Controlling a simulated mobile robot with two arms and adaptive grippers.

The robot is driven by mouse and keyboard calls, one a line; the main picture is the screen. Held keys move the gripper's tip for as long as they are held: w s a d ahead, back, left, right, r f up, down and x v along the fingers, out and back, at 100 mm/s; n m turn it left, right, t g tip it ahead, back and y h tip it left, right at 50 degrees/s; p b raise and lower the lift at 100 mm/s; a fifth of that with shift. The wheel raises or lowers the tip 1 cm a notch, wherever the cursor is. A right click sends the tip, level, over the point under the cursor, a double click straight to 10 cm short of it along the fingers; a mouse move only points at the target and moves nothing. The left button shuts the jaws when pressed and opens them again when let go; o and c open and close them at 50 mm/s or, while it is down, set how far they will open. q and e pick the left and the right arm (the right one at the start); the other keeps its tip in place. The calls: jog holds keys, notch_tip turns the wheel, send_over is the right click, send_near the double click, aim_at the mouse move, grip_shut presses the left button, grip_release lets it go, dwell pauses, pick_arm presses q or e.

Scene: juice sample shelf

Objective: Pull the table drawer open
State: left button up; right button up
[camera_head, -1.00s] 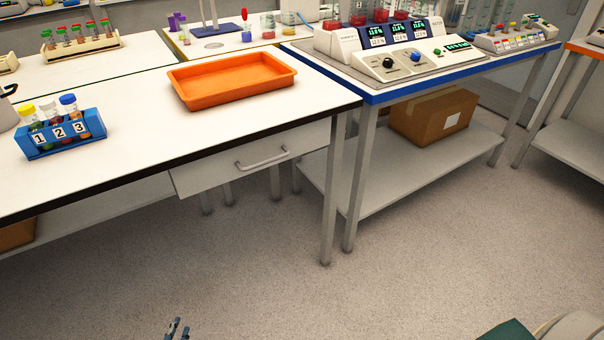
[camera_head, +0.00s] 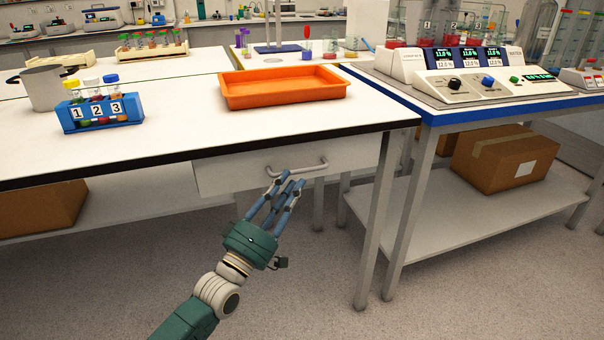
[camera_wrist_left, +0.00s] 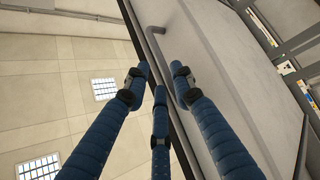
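The table drawer (camera_head: 350,156) is a white front under the black-edged tabletop in the head view, and it looks closed. Its metal bar handle (camera_head: 310,170) shows there and in the left wrist view (camera_wrist_left: 155,48). My left gripper (camera_head: 288,184) reaches up from below in front of the drawer, fingertips near the handle's left end. In the left wrist view its blue fingers (camera_wrist_left: 161,75) are spread apart with nothing between them, and the handle lies beyond their tips. Whether any finger touches it I cannot tell. My right gripper is in neither current view.
The tabletop (camera_head: 180,130) holds an orange tray (camera_head: 283,86) and a blue rack (camera_head: 100,113) of capped tubes. A blue-edged bench (camera_head: 480,109) with devices stands to the right, a cardboard box (camera_head: 505,157) on its lower shelf. The floor in front of the drawer is clear.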

aim_at(299, 172)
pick_arm(q)
jog(key=x, duration=0.5)
jog(key=shift+f, duration=0.1)
grip_shut()
